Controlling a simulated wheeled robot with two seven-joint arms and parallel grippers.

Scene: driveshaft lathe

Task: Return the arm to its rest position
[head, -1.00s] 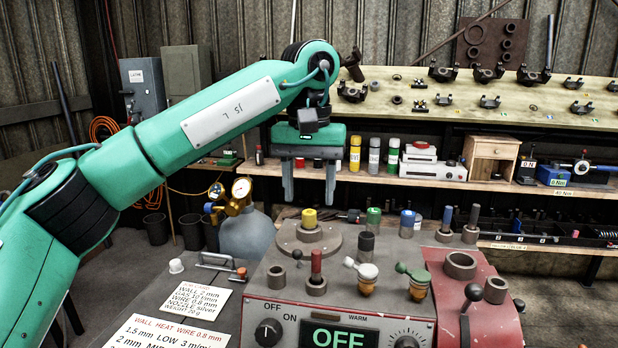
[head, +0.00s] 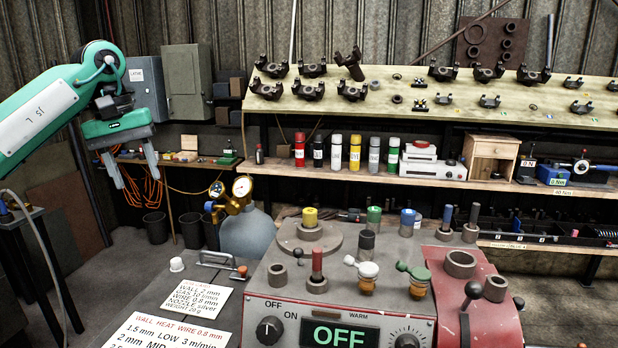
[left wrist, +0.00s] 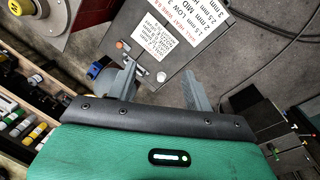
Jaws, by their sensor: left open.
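My left arm (head: 45,120) comes in from the left edge in the head view, with its green wrist at the upper left. My left gripper (head: 134,184) is open and empty, fingers pointing down, in the air left of the welding machine and in front of the back wall. In the left wrist view, the left gripper's two grey fingers (left wrist: 160,85) stand apart with nothing between them; the cards on the grey bench top show beyond them. My right gripper is in neither view.
The machine (head: 345,305) with its OFF display stands front centre, by a grey gas cylinder (head: 246,236). Two printed cards (head: 193,294) lie on the bench top (head: 160,275). A shelf (head: 370,180) holds several spray cans. Black bins (head: 155,228) stand on the floor below the gripper.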

